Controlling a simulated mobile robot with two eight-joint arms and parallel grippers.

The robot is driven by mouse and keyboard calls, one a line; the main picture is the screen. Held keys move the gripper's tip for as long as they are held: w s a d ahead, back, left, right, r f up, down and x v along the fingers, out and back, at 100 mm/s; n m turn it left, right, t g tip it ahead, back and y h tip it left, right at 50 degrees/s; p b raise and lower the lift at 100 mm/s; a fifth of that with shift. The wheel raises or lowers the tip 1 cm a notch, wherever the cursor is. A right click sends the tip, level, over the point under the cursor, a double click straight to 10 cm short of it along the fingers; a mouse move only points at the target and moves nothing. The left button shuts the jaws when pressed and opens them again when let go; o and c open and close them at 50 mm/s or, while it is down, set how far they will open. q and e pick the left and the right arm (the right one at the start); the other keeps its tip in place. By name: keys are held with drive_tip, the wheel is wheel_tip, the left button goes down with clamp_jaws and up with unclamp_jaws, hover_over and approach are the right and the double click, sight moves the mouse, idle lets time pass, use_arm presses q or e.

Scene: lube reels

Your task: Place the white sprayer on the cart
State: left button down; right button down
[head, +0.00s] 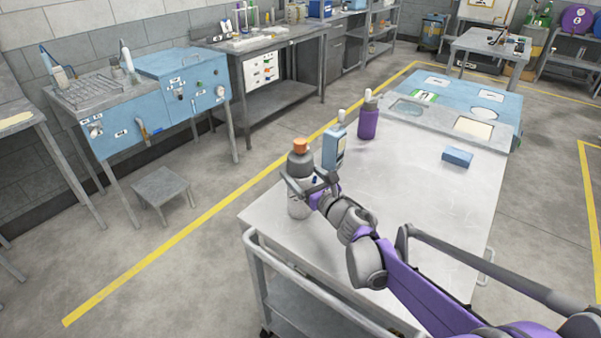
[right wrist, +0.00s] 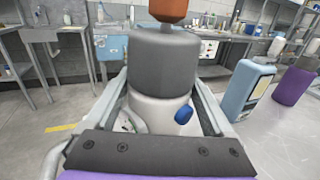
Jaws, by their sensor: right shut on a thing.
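The white sprayer (head: 298,207) has a white lower body, a grey upper part and an orange top. It is upright at the near left end of the grey cart (head: 420,205). My right gripper (head: 308,183) is shut around its middle. In the right wrist view the sprayer (right wrist: 160,110) stands between the two fingers, with a blue knob on its white part. Its base appears at the cart top, but I cannot tell whether it touches. My left gripper is not in view.
A light blue bottle (head: 333,152) and a purple bottle (head: 368,122) stand just beyond the sprayer on the cart. A small blue box (head: 457,157) lies to the right. The cart's middle is clear. A handle rail (head: 310,285) runs along the near end.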

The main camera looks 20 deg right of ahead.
drive_tip(key=shift+f, duration=0.1)
unclamp_jaws()
drive_tip(key=shift+s, duration=0.1)
drive_tip(key=v, duration=1.1)
drive_tip(key=shift+s+d, duration=0.15)
drive_tip(key=shift+s, duration=0.25)
